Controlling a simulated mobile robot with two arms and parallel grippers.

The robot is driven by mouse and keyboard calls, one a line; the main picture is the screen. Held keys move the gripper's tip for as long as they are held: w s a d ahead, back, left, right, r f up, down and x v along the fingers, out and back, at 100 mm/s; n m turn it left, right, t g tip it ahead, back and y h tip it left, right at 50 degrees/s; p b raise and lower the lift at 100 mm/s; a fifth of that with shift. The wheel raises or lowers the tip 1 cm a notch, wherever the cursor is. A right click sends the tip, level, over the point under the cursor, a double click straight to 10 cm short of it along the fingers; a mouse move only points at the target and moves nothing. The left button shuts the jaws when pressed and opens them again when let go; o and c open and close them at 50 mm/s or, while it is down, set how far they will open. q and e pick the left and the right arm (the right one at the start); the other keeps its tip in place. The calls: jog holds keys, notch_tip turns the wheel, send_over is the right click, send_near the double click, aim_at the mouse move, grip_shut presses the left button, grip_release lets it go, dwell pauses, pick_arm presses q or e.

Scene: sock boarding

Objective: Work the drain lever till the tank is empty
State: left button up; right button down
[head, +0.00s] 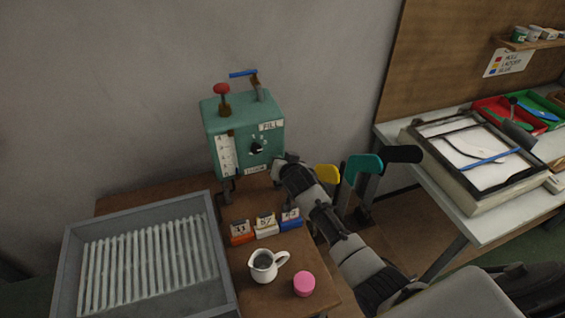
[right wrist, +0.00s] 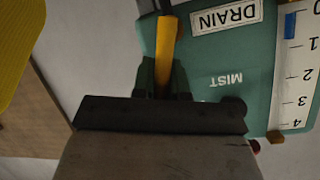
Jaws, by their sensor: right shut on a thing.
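The tank (head: 245,130) is a green box standing at the back of the wooden table. It has a red-knobbed lever (head: 222,90) and a blue-handled lever (head: 245,74) on top, and a dial and a white gauge (head: 226,155) on its front. In the right wrist view, which is upside down, the yellow drain lever (right wrist: 166,45) sits beside the DRAIN label (right wrist: 226,16). My right gripper (right wrist: 164,80) is shut on this lever; in the head view it is at the tank's lower right (head: 283,163). Blue shows on the gauge (right wrist: 298,75) only near the 0 mark. My left gripper is out of view.
A grey ribbed tray (head: 230,270), a white jug (head: 264,267), a pink round thing (head: 304,284) and small numbered blocks (head: 265,224) are on the table. A bench (head: 490,225) is at right.

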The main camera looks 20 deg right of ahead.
jog(key=c, duration=1.1)
grip_release()
jog(key=shift+c, duration=0.2)
jog(key=shift+s, duration=0.15)
jog(key=d+b+v, duration=0.1)
jog(key=v, duration=0.9)
jog(key=shift+s+a+r, duration=0.15)
jog(key=shift+s+a, duration=0.1)
jog(key=shift+a, duration=0.2)
